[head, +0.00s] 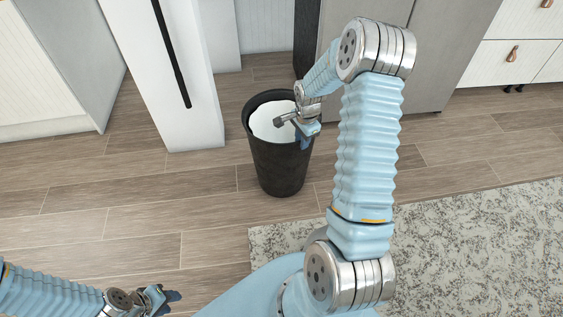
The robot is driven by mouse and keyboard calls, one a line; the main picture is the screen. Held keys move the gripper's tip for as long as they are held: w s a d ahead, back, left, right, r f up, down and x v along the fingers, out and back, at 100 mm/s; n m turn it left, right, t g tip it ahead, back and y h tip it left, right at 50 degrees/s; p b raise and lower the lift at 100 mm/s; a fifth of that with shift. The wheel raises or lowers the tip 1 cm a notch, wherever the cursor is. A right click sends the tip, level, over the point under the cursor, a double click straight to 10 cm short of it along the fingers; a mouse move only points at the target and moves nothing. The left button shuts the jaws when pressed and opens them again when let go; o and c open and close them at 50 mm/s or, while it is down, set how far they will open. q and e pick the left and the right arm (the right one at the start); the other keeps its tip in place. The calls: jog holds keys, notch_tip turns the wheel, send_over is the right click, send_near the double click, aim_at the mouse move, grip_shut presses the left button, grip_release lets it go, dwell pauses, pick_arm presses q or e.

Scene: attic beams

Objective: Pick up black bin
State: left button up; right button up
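The black bin (279,168) stands upright on the wooden floor in the head view, with a white liner (265,117) inside its open top. My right gripper (305,142) is at the right side of the bin's rim, overlapping it in the picture. Part of the gripper assembly reaches over the bin's opening. The fingers are small and partly hidden, so I cannot tell whether they are closed on the rim. My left gripper (171,296) is low at the lower left, over bare floor and well away from the bin. Its finger gap is not clear.
A white panel (165,85) with a dark vertical handle stands behind and left of the bin. A grey cabinet (437,60) is behind to the right, with white drawers (505,62) beyond. A speckled rug (480,245) covers the lower right. Floor left of the bin is clear.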

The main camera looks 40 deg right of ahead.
grip_shut()
dwell(1.0)
jog(key=shift+r, duration=0.1)
